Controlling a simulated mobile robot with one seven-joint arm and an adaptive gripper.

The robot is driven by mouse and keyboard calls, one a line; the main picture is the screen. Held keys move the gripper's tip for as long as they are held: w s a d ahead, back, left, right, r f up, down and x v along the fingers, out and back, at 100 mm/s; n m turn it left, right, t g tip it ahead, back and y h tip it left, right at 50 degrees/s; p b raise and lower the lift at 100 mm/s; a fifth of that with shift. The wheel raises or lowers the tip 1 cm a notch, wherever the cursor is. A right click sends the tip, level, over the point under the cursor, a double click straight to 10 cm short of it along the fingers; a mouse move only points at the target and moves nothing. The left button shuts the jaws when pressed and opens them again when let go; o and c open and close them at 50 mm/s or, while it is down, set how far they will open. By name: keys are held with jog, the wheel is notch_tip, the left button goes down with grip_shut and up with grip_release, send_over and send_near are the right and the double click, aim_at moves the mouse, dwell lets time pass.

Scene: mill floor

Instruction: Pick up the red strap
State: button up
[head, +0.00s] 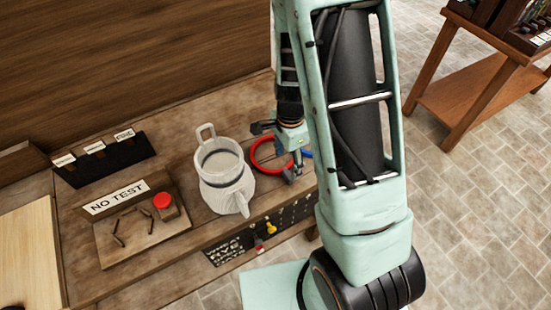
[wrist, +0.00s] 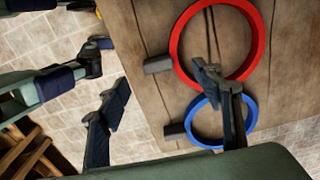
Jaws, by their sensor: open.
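The red strap (head: 256,163) lies as a ring on the wooden bench, right of a white jug. In the wrist view the red strap (wrist: 263,40) fills the upper right, with a dark grey block at its left side. My gripper (head: 274,151) is open above the strap. In the wrist view my gripper (wrist: 160,80) has one finger crossing in front of the red ring and the other left of the bench edge. Nothing is held between the fingers. The exact height over the strap cannot be told.
A blue strap (wrist: 251,108) with its own grey block lies beside the red one. The white jug (head: 226,182) stands close on the left.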

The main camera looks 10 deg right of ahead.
aim_at(288, 172)
jog(key=shift+d+f, duration=0.15)
jog(key=shift+f, duration=2.65)
jog(key=shift+c, duration=0.7)
jog(key=c, duration=1.1)
jog(key=shift+c, duration=0.2)
